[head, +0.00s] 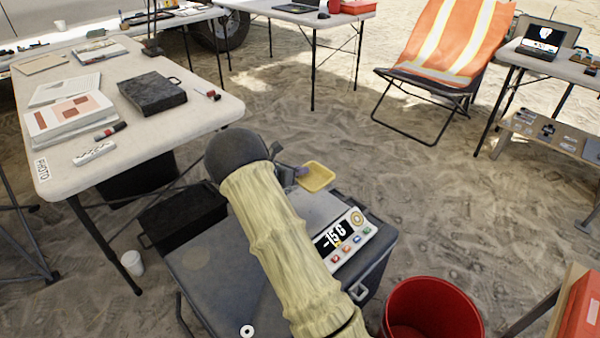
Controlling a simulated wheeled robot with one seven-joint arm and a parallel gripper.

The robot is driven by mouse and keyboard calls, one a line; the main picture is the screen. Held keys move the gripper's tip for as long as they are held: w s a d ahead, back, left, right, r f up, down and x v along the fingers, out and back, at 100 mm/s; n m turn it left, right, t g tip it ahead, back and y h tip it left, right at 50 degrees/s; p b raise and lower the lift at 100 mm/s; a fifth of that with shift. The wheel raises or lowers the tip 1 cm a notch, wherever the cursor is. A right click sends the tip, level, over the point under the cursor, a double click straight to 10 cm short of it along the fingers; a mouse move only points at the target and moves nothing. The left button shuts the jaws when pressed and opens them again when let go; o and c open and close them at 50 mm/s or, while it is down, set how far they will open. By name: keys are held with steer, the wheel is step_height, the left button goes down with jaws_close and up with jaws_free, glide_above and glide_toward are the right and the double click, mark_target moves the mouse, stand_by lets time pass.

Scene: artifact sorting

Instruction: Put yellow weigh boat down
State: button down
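The yellow weigh boat (318,178) is a small shallow tray beyond the far edge of the grey case, just right of my arm's dark end. A small brownish-purple piece shows at its left side; I cannot tell whether it lies in the boat. My gripper (297,171) is at the boat's left edge and appears shut on it, holding it up. The fingers are mostly hidden by my arm in its pale cover. The scale (362,228) on the grey case (215,275) reads -15 G; my arm hides its left part.
A red bucket (432,300) stands right of the case. A white table (190,122) with papers, markers and a black box (152,93) is at left. A white cup (132,262) is on the sand. An orange chair (450,45) stands at the back, with open sand before it.

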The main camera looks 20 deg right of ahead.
stand_by(0.3)
steer(key=s+a+f+n+t+y, duration=0.1)
steer(key=s+a+f, duration=0.3)
steer(key=s+a, duration=0.4)
steer(key=s+a+f+n+t+y, duration=0.1)
steer(key=s+a+f+n+t, duration=0.3)
steer(key=s+a, duration=0.4)
steer(key=shift+s+f+y, duration=0.3)
steer(key=shift+s+f, duration=0.3)
steer(key=shift+s, duration=0.3)
